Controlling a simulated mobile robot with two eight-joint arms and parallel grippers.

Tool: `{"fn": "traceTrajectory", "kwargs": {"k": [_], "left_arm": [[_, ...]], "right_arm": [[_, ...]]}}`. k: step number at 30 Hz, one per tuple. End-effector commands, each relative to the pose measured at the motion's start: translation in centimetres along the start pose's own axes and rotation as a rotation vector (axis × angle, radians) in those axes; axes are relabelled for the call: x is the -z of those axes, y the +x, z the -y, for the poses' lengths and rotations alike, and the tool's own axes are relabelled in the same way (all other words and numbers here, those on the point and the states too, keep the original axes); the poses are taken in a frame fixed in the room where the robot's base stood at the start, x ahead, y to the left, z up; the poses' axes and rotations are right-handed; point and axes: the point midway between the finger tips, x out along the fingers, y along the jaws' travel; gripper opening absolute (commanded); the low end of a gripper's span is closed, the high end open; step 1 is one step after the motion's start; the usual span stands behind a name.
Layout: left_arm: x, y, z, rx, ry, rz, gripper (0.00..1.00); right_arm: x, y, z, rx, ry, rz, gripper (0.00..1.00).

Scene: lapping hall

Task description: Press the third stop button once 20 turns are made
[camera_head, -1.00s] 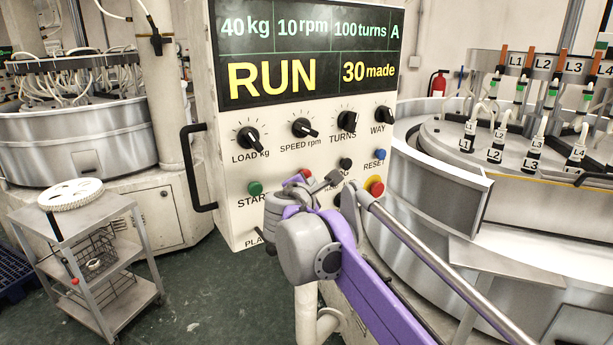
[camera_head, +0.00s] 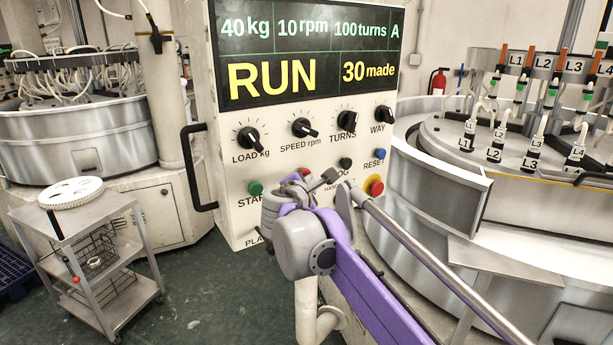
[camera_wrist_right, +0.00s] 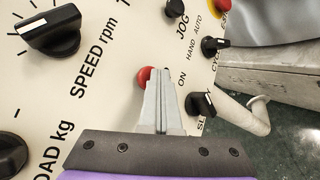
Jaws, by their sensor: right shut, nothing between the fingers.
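The control panel (camera_head: 290,220) shows RUN and "30 made" on its display (camera_head: 305,55). A red button (camera_head: 305,172) sits right of the green START button (camera_head: 255,188); its label is mostly hidden by my right arm. A red mushroom button on a yellow base (camera_head: 375,187) is further right. My right gripper (camera_head: 297,182) is shut and empty, in front of the panel by the red button. In the right wrist view its fingertips (camera_wrist_right: 157,74) overlap the edge of the red button (camera_wrist_right: 145,76); I cannot tell whether they touch it. My left gripper is out of view.
Knobs for load, speed, turns and way (camera_head: 383,114) stick out above. A black JOG button (camera_head: 345,163) and a blue RESET button (camera_head: 379,154) are near. A black switch (camera_wrist_right: 201,104) is close to the fingertips. A trolley (camera_head: 65,235) stands at left.

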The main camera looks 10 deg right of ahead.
Motion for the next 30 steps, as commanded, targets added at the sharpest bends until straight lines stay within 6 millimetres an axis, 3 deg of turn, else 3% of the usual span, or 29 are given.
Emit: {"fn": "traceTrajectory", "kwargs": {"k": [19, 30], "left_arm": [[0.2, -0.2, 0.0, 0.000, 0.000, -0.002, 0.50], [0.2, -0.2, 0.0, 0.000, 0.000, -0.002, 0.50]], "right_arm": [[0.2, 0.3, -0.2, -0.001, 0.000, -0.001, 0.00], [-0.6, -0.8, 0.6, -0.001, 0.000, -0.001, 0.00]]}}
